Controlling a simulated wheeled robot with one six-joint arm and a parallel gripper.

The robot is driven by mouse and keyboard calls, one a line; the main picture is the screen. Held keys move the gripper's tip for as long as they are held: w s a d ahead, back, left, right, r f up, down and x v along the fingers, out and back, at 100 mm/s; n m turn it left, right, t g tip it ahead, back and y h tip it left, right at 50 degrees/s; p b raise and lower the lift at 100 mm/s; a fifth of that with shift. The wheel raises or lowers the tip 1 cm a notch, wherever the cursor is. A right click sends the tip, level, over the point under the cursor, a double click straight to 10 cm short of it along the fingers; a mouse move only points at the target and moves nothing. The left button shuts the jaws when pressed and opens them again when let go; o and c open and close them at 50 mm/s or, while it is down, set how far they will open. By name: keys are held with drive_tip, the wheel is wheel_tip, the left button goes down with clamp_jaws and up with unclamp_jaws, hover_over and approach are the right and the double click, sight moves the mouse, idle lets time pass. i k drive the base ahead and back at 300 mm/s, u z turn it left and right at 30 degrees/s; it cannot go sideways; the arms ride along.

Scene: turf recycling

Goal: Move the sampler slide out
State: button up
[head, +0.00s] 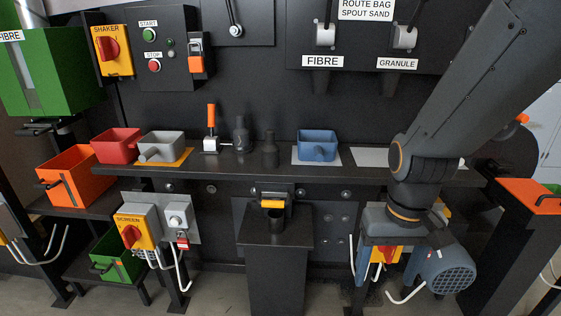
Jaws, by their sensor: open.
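I cannot tell from this view how far the slide is in or out. My arm comes down from the upper right and bends in front of the right end of the shelf, well to the right of the orange grip.
A blue motor (445,268) sits low right. Space before the pedestal looks clear.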

sight(265, 192)
drive_tip(key=u, duration=1.45)
drive_tip(key=k, duration=0.9)
drive_tip(key=z, duration=1.3)
drive_tip(key=i, duration=1)
drive_tip(key=z, duration=0.05)
